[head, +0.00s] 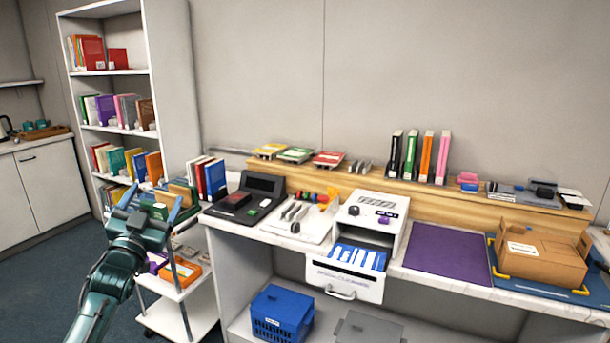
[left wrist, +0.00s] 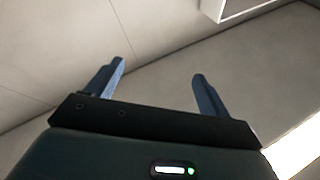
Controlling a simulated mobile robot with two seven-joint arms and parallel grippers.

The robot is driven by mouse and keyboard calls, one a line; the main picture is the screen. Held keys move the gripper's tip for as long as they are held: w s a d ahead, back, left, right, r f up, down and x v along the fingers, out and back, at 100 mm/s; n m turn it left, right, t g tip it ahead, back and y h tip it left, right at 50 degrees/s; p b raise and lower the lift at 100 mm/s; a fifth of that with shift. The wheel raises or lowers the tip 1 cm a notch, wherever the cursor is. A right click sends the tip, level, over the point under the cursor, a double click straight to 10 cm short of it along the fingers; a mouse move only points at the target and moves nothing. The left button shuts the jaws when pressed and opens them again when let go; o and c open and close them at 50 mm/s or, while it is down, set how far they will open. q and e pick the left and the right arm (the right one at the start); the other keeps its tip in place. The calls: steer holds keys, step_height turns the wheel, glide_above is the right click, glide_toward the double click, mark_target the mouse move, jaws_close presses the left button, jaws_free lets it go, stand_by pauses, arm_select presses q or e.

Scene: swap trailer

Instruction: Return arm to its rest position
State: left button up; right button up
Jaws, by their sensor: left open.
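My left gripper (head: 150,210) is raised at the left of the head view, in front of the white trolley and the lower bookshelf. Its two blue fingers are spread apart. In the left wrist view the fingers (left wrist: 158,88) are wide apart with nothing between them, against bare wall and ceiling surfaces. My left arm (head: 105,285) comes up from the bottom left. My right gripper is in neither view.
A white trolley (head: 172,327) with books stands close behind my left gripper. The counter holds a black device (head: 247,198), a white machine with its drawer (head: 345,281) open, a purple mat (head: 448,252) and a cardboard box (head: 540,255). A blue crate (head: 282,314) sits below.

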arm_select(q)
steer(key=w+a+f+n+g+y, duration=0.25)
steer(key=f+g, duration=0.25)
steer(key=f, duration=0.4)
steer(key=s+d+f+g, duration=0.2)
steer(key=s+d+f, duration=0.4)
steer(key=s+f, duration=0.45)
steer(key=s+d+f+m+g+h, duration=0.1)
steer(key=s+d+f, duration=0.2)
steer(key=s+f, duration=0.25)
steer(key=s+d+f+g+h, duration=0.1)
steer(key=s+d+f+h, duration=0.1)
steer(key=s+d+f, duration=0.3)
steer(key=s+d+f+g, duration=0.1)
steer(key=s+d+f, duration=0.1)
steer(key=s, duration=0.8)
steer(key=s+d+f+g+h, duration=0.1)
steer(key=s+d+f+g, duration=0.1)
steer(key=s, duration=0.7)
steer(key=d+f, duration=0.1)
steer(key=d, duration=0.1)
steer(key=shift+s+d+f+n, duration=0.25)
steer(key=shift+s+d+n, duration=0.1)
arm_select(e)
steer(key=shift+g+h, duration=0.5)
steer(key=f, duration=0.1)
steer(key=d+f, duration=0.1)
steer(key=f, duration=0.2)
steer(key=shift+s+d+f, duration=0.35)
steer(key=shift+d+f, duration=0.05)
